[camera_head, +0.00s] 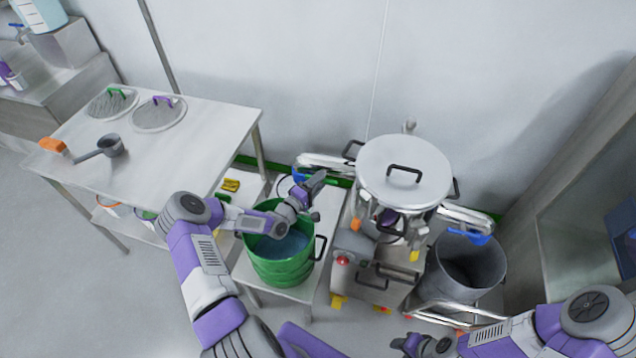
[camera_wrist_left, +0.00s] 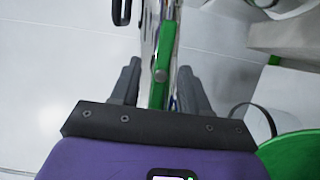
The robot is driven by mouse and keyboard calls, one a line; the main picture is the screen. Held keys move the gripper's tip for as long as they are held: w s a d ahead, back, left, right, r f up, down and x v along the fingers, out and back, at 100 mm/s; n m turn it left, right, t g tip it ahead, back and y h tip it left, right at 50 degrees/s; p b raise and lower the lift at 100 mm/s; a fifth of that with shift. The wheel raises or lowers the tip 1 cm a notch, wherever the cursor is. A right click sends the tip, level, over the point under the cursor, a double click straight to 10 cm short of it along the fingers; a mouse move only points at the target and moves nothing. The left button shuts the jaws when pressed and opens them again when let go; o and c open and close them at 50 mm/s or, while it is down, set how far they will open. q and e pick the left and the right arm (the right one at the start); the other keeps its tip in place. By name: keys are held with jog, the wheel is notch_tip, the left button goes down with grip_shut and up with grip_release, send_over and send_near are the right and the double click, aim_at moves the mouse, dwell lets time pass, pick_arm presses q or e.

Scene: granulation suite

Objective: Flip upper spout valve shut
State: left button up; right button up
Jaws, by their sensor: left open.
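The sieve machine's round steel body (camera_head: 400,215) stands under a flat lid in the head view. A pale spout (camera_head: 325,160) sticks out on its left, with a blue valve lever (camera_head: 299,173) by its end. A second spout (camera_head: 465,213) leaves on the right, with a blue lever (camera_head: 478,238). My left gripper (camera_head: 314,196) is open just below the left spout, close to its lever; contact cannot be told. In the left wrist view its open fingers (camera_wrist_left: 160,88) straddle a shiny strip with a green band. My right gripper (camera_head: 420,345) is low at the bottom, its jaws unclear.
A green bucket (camera_head: 283,272) stands below my left gripper. A grey bin (camera_head: 465,275) stands under the right spout. A steel table (camera_head: 200,130) with two sieve lids and a scoop is at left. The lid handle (camera_head: 405,170) and side clamps stick out.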

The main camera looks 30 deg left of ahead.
pick_arm(q)
grip_shut()
jog(key=shift+m, duration=0.4)
jog(key=m+g+y+b, duration=0.1)
jog(key=m+y+b, duration=0.1)
jog(key=m, duration=0.2)
jog(key=m+g+y+b, duration=0.2)
jog(key=m, duration=0.2)
jog(key=m+g+y+b, duration=0.1)
jog(key=m+b, duration=0.1)
jog(key=m, duration=0.2)
jog(key=shift+d+r+m+g+y, duration=0.3)
jog(key=shift+y, duration=0.1)
dwell(0.4)
dwell(0.5)
grip_release()
